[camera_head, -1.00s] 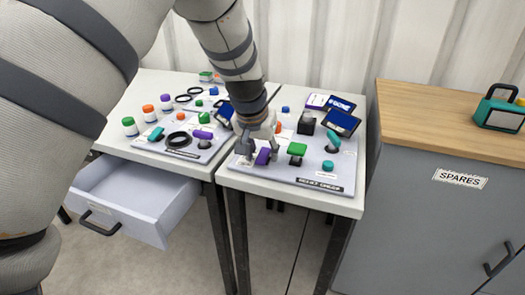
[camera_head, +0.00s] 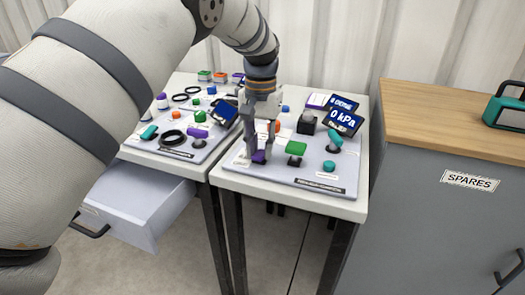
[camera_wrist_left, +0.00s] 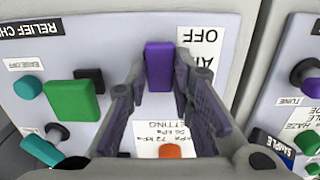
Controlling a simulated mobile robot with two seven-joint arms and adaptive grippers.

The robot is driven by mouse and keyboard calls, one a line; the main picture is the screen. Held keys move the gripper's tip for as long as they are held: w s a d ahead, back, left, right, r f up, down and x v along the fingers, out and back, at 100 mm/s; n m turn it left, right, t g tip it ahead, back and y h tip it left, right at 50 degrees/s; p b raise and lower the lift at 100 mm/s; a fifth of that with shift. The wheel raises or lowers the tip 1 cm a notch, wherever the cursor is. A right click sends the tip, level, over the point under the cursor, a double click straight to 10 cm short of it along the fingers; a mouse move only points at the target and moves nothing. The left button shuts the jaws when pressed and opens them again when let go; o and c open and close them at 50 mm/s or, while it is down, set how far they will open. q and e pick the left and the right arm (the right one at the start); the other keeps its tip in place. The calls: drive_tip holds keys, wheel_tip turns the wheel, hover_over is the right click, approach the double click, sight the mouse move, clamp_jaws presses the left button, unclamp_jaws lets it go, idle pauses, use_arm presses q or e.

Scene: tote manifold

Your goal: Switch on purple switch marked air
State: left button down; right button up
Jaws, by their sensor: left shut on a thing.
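The purple switch (camera_wrist_left: 159,66) stands out from the right-hand panel, and a label reading "AIR OFF" (camera_wrist_left: 201,45) is beside it in the left wrist view. My left gripper (camera_wrist_left: 160,85) is shut on the purple switch, one finger on each side. In the head view, the left gripper (camera_head: 259,150) reaches down from above at the panel's front left. Only a small purple part of the switch (camera_head: 259,157) shows below the fingers there. My right gripper is in neither view.
A green switch (camera_head: 296,148) and a teal knob (camera_head: 329,166) stand to the right on the same panel. A tilted screen (camera_head: 344,119) reads "0 kPa".

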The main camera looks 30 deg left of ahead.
sight(261, 153)
use_arm(q)
drive_tip(key=shift+f, duration=0.1)
drive_tip(key=c, duration=1.4)
unclamp_jaws()
wheel_tip(261, 153, up, 12)
drive_tip(key=shift+w, duration=0.25)
